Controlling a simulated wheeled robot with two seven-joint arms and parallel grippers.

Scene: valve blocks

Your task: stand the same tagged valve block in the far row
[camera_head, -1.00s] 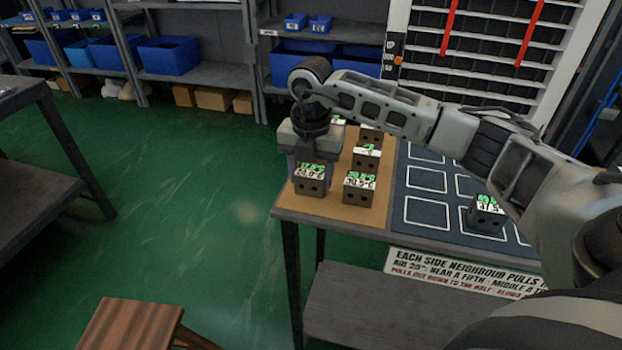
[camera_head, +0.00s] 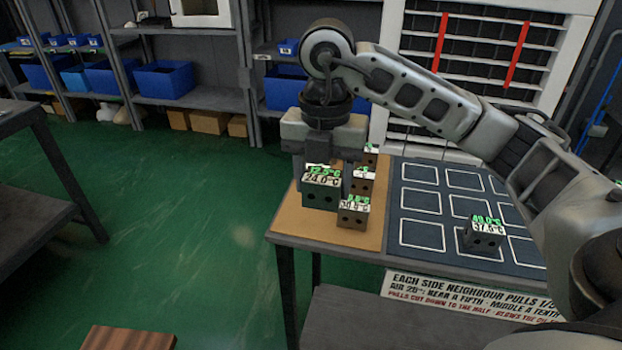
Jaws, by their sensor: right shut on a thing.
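My right gripper (camera_head: 322,165) points down and is shut on a tagged valve block (camera_head: 321,192), whose label reads about 12.5°C over 24.0°C. The block looks raised over the left part of the brown mat (camera_head: 300,225). Other tagged valve blocks stand on the brown mat to its right: a near one (camera_head: 352,213), one behind it (camera_head: 361,182), and one farther back (camera_head: 370,157). One tagged block (camera_head: 484,236), reading about 49.0°C over 37.5°C, stands in a near-row square of the dark mat (camera_head: 455,262). My left gripper is out of view.
White-outlined squares in the dark mat's far row (camera_head: 420,174) and middle row look empty. Shelves with blue bins (camera_head: 163,80) and a white slatted rack stand behind. A wooden stool (camera_head: 128,338) is at lower left.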

